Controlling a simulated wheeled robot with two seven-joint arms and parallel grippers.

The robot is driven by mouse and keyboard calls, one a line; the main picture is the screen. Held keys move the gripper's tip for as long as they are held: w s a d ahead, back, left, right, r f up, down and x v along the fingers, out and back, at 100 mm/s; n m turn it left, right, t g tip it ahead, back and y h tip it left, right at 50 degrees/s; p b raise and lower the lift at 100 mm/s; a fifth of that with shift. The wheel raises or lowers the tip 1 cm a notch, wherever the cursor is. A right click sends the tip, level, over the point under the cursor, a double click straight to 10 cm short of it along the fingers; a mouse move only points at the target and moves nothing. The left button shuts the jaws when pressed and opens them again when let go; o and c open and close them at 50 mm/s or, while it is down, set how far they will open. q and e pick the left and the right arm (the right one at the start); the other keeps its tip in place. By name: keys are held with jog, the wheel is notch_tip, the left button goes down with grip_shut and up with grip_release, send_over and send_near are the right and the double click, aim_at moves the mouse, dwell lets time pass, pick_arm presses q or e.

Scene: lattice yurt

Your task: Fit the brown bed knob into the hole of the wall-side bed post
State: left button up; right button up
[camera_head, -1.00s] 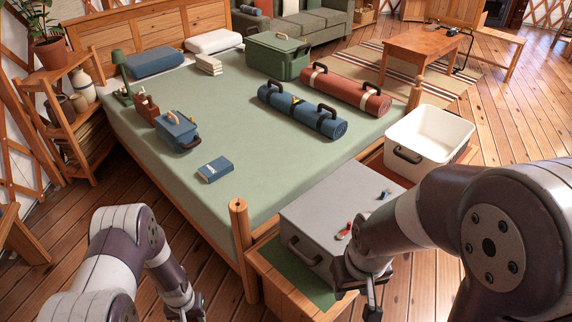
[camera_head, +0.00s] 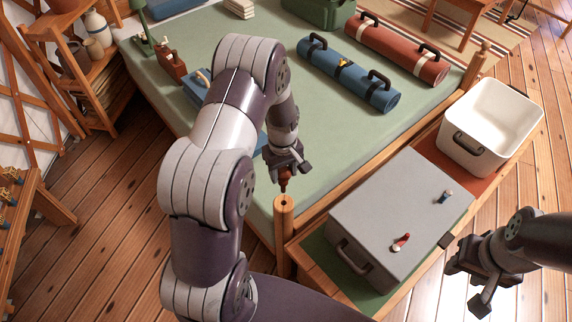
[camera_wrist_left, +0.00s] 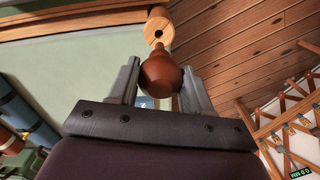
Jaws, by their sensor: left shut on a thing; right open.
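The brown knob (camera_head: 284,184) is held in my left gripper (camera_head: 285,172), which is shut on it. In the left wrist view the rounded knob (camera_wrist_left: 161,76) sits between the two fingers. The wooden bed post (camera_head: 284,212) at the near corner of the bed has a dark hole in its top. The knob is just above and slightly behind the post top in the head view, apart from it. In the left wrist view the post's hole (camera_wrist_left: 158,33) shows beyond the knob, uncovered. My right gripper (camera_head: 480,278) is open and empty at the lower right.
A grey case (camera_head: 400,215) with a red and a blue item on its lid stands right of the post. A white bin (camera_head: 490,125) is behind it. A blue roll (camera_head: 348,75) and a red roll (camera_head: 397,50) lie on the green bed (camera_head: 325,140).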

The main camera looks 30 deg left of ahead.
aim_at(284, 182)
pick_arm(q)
jog(key=shift+a, duration=0.2)
jog(key=shift+w, duration=0.15)
jog(key=shift+d+f+b, duration=0.2)
jog(key=shift+f+b, duration=0.1)
jog(key=shift+f, duration=0.45)
notch_tip(284, 182, down, 4)
jog(key=b, duration=0.2)
jog(key=shift+a+b, duration=0.1)
jog(key=shift+b, duration=0.25)
jog(key=shift+f, duration=0.3)
dwell(0.4)
jog(key=shift+f+b, duration=1.75)
jog(key=shift+f, duration=1.05)
